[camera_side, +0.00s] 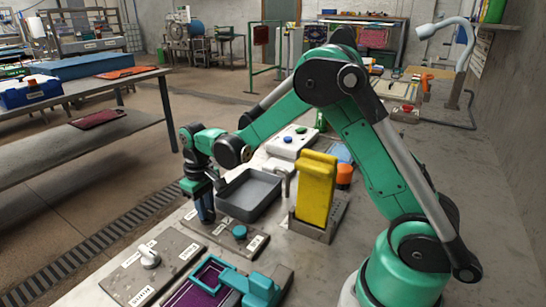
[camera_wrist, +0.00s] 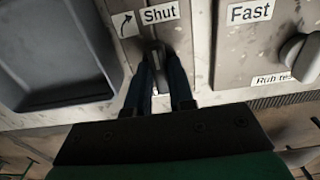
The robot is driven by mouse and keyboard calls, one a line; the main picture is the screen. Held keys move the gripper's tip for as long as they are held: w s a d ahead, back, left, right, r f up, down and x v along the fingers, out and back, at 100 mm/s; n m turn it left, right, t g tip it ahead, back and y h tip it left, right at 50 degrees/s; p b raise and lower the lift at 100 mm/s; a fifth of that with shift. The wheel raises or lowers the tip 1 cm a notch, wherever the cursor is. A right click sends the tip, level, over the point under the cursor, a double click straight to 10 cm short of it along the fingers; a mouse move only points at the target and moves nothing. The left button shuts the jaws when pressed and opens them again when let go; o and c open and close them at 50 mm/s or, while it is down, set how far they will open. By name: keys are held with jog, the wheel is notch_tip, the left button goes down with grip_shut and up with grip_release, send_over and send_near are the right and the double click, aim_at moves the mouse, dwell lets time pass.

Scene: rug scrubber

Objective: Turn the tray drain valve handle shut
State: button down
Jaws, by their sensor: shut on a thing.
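My gripper (camera_side: 206,218) points down at the valve plate beside the grey tray (camera_side: 268,216). The dark valve handle (camera_wrist: 154,47) shows in the wrist view between my fingertips (camera_wrist: 159,62), and my fingers are shut on it. Its lower part is hidden by the fingers. A "Shut" label (camera_wrist: 160,14) with a curved arrow sits on the plate just above the handle. The grey tray is also at the left of the wrist view (camera_wrist: 62,105). In the side view the handle is hidden by my fingers.
A plate with a grey knob (camera_side: 150,257) and a "Fast" label (camera_wrist: 250,13) lies beside the valve plate. A blue-green knob (camera_side: 239,232) is near my gripper. A yellow block (camera_side: 315,190) stands in a holder. A purple rug piece (camera_side: 190,296) lies in a teal frame in front.

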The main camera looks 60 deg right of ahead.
jog(key=c, duration=0.8)
grip_release()
jog(key=shift+o, duration=0.2)
jog(key=shift+r, duration=0.15)
jog(key=shift+r, duration=2.7)
jog(key=shift+r, duration=0.1)
jog(key=s+a+r+t, duration=0.1)
jog(key=s+r+t, duration=0.1)
jog(key=s, duration=0.4)
jog(key=s+a+r+t, duration=0.2)
jog(key=s+r+t, duration=0.1)
jog(key=s+t, duration=0.2)
jog(key=shift+s+r, duration=0.15)
jog(key=shift+s, duration=0.5)
